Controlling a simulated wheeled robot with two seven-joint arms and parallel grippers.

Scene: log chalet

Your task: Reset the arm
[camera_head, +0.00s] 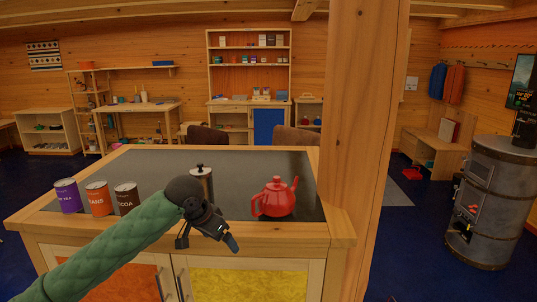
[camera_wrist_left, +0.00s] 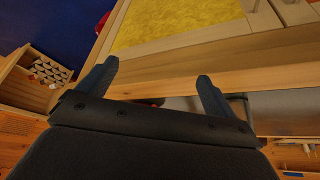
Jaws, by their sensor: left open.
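My left arm comes in from the lower left in a green padded sleeve. Its gripper (camera_head: 208,240) is in front of the counter's near edge, with its fingers pointing down and apart. In the left wrist view the gripper (camera_wrist_left: 158,72) shows two dark fingers spread wide, with nothing held between them. The wooden edge of the counter (camera_wrist_left: 185,75) passes behind the fingers. My right gripper is in neither view.
The counter (camera_head: 328,232) has a dark top. On it stand purple (camera_head: 67,196), orange (camera_head: 98,199) and brown (camera_head: 127,197) cans, a metal canister (camera_head: 201,178) behind my gripper, and a red teapot (camera_head: 277,199). A wooden post (camera_head: 362,130) rises at right, beyond it a stove (camera_head: 490,205).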

